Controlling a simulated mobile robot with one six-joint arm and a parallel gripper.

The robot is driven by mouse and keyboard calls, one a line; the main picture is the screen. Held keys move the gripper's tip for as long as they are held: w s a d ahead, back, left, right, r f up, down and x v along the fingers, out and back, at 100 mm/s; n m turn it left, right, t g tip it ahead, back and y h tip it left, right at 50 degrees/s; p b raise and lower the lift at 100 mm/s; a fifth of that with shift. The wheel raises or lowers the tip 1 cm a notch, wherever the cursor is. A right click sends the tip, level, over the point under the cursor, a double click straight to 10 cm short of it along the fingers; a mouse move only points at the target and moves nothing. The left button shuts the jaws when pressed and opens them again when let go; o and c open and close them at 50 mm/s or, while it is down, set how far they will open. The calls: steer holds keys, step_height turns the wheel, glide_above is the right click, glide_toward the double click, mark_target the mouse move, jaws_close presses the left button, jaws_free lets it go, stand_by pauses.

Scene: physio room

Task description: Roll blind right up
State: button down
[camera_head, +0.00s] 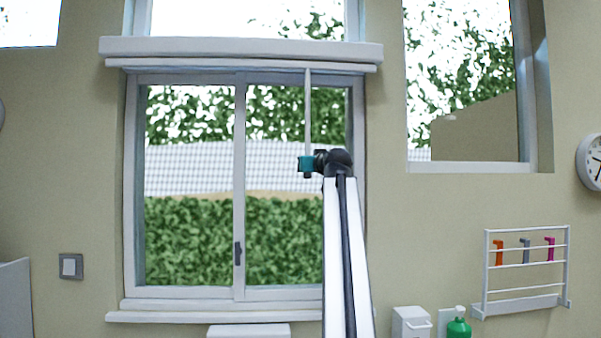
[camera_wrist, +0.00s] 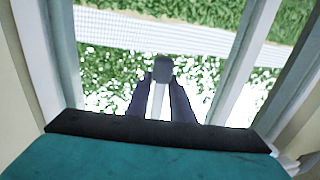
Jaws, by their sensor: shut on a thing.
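The blind's long white housing (camera_head: 240,50) spans the top of the window in the head view. A thin white bar (camera_head: 240,65) lies just beneath it, and no blind fabric shows over the panes below. A thin pale rod (camera_head: 308,110) hangs from the right part of the blind. My teal and black gripper (camera_head: 307,165) is at the rod's lower end, in front of the right pane. In the wrist view, my gripper's dark fingers (camera_wrist: 162,95) are shut around the pale rod, with a grey end piece (camera_wrist: 162,68) between their tips.
The window frame (camera_head: 240,180) has a dark handle (camera_head: 238,252) on its middle post and a sill (camera_head: 220,315) below. A wall rack (camera_head: 520,280), a green bottle (camera_head: 458,325) and a clock (camera_head: 591,160) are to the right. The space around my gripper is clear.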

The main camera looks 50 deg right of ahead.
steer(key=shift+s+d+r, duration=0.15)
steer(key=shift+r, duration=0.25)
steer(key=c, duration=1.8)
jaws_free()
steer(key=shift+o, duration=0.8)
steer(key=shift+s, duration=0.2)
steer(key=shift+w+f, duration=0.15)
steer(key=shift+w, duration=0.2)
steer(key=b+v, duration=0.1)
steer(key=v, duration=1.3)
steer(key=shift+b, duration=0.3)
steer(key=shift+s+f, duration=0.1)
